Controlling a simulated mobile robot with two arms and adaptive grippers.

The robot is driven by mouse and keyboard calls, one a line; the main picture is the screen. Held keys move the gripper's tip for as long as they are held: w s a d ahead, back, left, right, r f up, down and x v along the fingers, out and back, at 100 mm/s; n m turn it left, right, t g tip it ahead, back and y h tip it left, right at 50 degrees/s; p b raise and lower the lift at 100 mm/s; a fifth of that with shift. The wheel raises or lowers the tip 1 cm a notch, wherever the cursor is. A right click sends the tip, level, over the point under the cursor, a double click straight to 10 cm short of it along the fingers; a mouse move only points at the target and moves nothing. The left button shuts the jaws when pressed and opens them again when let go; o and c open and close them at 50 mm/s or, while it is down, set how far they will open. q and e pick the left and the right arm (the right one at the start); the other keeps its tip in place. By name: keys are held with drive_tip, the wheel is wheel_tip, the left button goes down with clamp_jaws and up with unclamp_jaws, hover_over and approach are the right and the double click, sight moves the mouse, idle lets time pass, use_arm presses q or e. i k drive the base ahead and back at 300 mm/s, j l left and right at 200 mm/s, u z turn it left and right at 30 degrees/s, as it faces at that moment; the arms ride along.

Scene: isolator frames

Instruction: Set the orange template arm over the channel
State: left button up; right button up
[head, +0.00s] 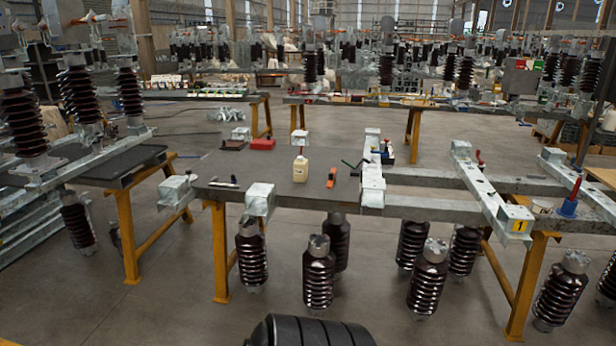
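A small orange piece (331,177), possibly the template arm, lies on the dark grey table top (235,172) near the middle of the view. Galvanised steel channels run to its right: a short crosswise one (373,185) beside it and long rails (440,207) beyond. I cannot tell which of them is the task's channel. The orange piece lies apart from the crosswise one. Neither of my grippers is in view.
A cream bottle (300,169), a red box (262,144) and a green-handled tool (350,165) are on the table. Yellow trestle legs (220,252) stand on open floor.

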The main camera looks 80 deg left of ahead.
sight(332, 181)
drive_tip(key=u, duration=2.6)
drive_tip(key=i+l+z, duration=0.15)
drive_tip(key=i, duration=0.35)
